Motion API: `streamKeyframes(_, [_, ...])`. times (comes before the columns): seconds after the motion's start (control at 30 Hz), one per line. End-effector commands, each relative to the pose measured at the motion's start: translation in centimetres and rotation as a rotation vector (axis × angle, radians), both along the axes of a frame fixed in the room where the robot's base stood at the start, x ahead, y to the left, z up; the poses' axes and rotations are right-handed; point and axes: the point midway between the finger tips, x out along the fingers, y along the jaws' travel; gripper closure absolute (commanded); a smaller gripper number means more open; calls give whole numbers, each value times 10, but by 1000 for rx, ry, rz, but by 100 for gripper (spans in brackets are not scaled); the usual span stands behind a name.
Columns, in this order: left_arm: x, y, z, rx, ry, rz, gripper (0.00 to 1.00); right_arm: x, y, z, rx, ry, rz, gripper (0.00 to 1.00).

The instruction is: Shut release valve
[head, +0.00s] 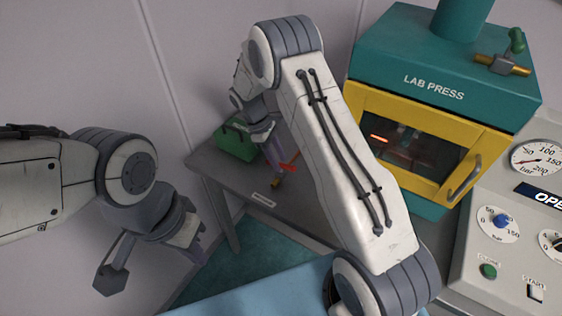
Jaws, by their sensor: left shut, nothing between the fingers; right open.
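A small valve with a red handle (288,168) and a brass body (276,182) shows on the grey table, partly hidden by my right arm. My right gripper (273,150) is open and points down just above and left of the red handle; I cannot tell whether it touches it. A second valve, with brass ends (503,64) and a green handle (516,40), sits on top of the lab press. I cannot tell which one is the release valve. My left gripper (194,250) is shut and empty, low at the left, away from both.
The teal lab press (440,65) with its yellow-framed door (415,135) shut stands at the right. A control panel (470,252) with a gauge (538,158) and knobs is in front of it. A green box (235,140) sits at the back of the grey table (225,178).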

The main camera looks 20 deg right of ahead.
Motion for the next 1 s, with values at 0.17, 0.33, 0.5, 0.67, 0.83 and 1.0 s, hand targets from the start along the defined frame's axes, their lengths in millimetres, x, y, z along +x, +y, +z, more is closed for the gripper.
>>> streamKeyframes(0.17, [0, 0, 7, 0, 0, 1, 100, -5, -6, -18, 0, 1, -3, 55])
streamKeyframes(0.33, [0, 0, 7, 0, 0, 1, 100, -6, -8, -24, 0, -1, -2, 55])
streamKeyframes(0.5, [0, 0, 7, 0, 0, 0, 100, -6, -8, -25, 0, -1, -2, 55])
streamKeyframes(0.67, [0, 0, 7, 0, 0, 0, 100, -6, -7, -24, 0, -1, -2, 100])
streamKeyframes(0.83, [0, 0, 6, 0, 0, 0, 100, -6, -8, -25, 1, -2, -13, 100])
streamKeyframes(1.0, [0, 0, 1, 0, 0, 0, 100, -6, -8, -25, 0, -3, -184, 100])
